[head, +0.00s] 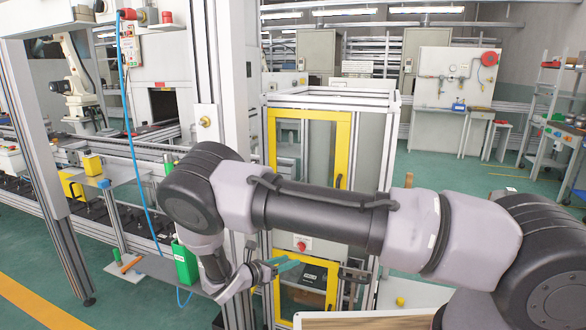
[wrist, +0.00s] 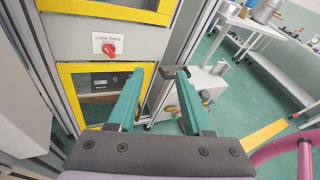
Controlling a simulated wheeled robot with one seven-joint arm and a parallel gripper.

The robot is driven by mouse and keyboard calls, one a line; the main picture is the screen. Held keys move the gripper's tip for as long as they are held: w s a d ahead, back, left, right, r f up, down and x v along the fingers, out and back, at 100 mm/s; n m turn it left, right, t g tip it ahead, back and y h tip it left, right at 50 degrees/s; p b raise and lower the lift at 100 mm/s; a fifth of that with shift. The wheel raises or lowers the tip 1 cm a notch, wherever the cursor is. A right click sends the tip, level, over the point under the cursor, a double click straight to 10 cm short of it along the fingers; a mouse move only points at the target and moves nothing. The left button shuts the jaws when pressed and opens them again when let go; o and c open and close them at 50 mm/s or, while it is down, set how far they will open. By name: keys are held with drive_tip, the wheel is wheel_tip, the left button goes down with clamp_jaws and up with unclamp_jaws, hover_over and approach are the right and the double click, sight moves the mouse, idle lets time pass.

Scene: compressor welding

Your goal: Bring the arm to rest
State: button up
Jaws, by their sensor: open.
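My grey and black arm (head: 330,215) reaches across the head view from lower right to the middle left, bent at the elbow. Its end hangs low, with my gripper (head: 282,267) in front of the yellow-framed cabinet. In the wrist view my gripper (wrist: 161,76) shows two teal fingers, apart, with nothing between them. The fingers point toward the cabinet front, where a red knob (wrist: 108,49) sits on a light panel. I cannot tell how far the fingertips are from the cabinet.
A yellow-framed cabinet door (head: 338,150) stands behind my arm. A green container (head: 185,262) and a blue hose (head: 133,160) are left of my gripper. A pink tubular object (wrist: 285,150) is at the wrist view's right edge. Open green floor (head: 440,175) lies at the back right.

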drive_tip(key=s+d+r+m+g+y, duration=0.1)
drive_tip(key=d+r+m+g+y, duration=0.15)
drive_tip(key=d+r+m, duration=0.55)
drive_tip(key=d+r+m+g+y, duration=0.25)
drive_tip(key=r+m+g, duration=0.2)
drive_tip(key=r, duration=0.85)
drive_tip(key=s+d+r+m+g+y, duration=0.1)
drive_tip(key=d+r+m+g+y, duration=0.15)
drive_tip(key=d+r+m, duration=0.6)
drive_tip(key=s+d+r+m+t+y, duration=0.2)
drive_tip(key=s+r+m, duration=0.4)
drive_tip(key=s+r, duration=0.3)
drive_tip(key=s+d+r+m+t+y, duration=0.3)
drive_tip(key=s+d+r+m, duration=0.3)
drive_tip(key=s+r, duration=0.3)
drive_tip(key=shift+r+t, duration=0.55)
drive_tip(key=shift+r, duration=0.9)
drive_tip(key=shift+s+y, duration=0.1)
drive_tip(key=shift+y, duration=0.15)
